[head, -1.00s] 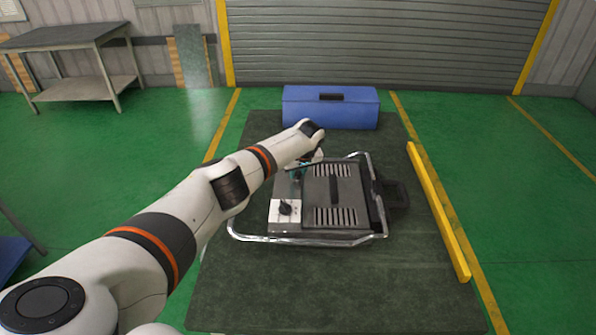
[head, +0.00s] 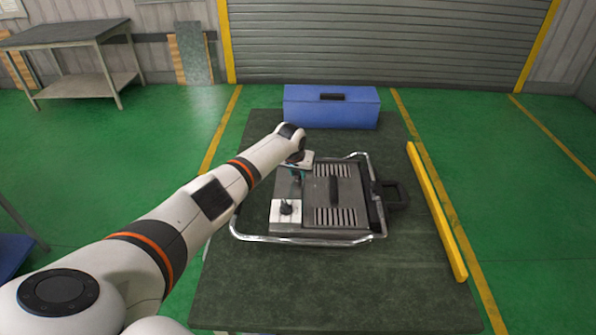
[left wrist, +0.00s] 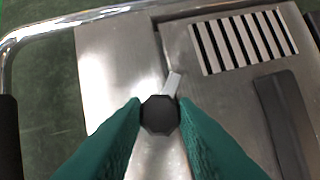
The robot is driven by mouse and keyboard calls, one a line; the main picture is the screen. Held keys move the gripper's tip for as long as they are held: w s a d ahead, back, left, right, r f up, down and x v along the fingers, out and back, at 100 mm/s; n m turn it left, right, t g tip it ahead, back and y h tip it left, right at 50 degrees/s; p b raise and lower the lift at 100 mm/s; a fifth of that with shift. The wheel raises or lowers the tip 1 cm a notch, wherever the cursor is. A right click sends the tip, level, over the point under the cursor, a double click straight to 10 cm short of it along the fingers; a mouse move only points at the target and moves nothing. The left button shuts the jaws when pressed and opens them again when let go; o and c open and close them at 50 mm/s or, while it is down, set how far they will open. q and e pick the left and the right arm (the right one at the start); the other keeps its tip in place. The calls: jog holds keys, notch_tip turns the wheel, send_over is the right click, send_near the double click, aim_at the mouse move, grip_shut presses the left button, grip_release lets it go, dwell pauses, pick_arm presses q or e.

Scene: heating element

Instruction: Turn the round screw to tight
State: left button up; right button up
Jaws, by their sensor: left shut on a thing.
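The heating element is a metal box with a chrome tube frame (head: 300,239) lying on the dark table. Near its far left part, my left gripper (head: 298,174) points down with teal fingers. In the left wrist view, my left gripper (left wrist: 160,108) is shut on a black, many-sided round screw (left wrist: 160,116), one finger on each side. A short light-grey tab (left wrist: 172,83) sticks out beside the screw. My right gripper is not in view.
A blue toolbox (head: 331,108) stands at the table's far edge. A yellow bar (head: 437,212) lies along the right edge. The near part of the dark table (head: 340,285) is clear. A grey workbench (head: 62,38) stands far left.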

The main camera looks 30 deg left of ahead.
pick_arm(q)
jog(key=shift+a+f+m+h+b, duration=0.1)
jog(key=shift+m+h+b, duration=0.3)
jog(key=shift+m, duration=0.6)
jog(key=m+h+b, duration=0.1)
jog(key=m+b, duration=0.1)
jog(key=shift+f+m, duration=0.1)
jog(key=shift+m, duration=0.2)
jog(key=m+b, duration=0.2)
jog(key=m+h+b, duration=0.1)
jog(key=m+b, duration=0.1)
jog(key=shift+w+a+h+b, duration=0.1)
jog(key=shift+a+h+b, duration=0.05)
jog(key=shift+h+b, duration=0.2)
jog(key=shift+r+m+g+h+b, duration=0.2)
jog(key=shift+m+g+h+b, duration=0.15)
jog(key=shift+m+b, duration=0.8)
jog(key=o, duration=1)
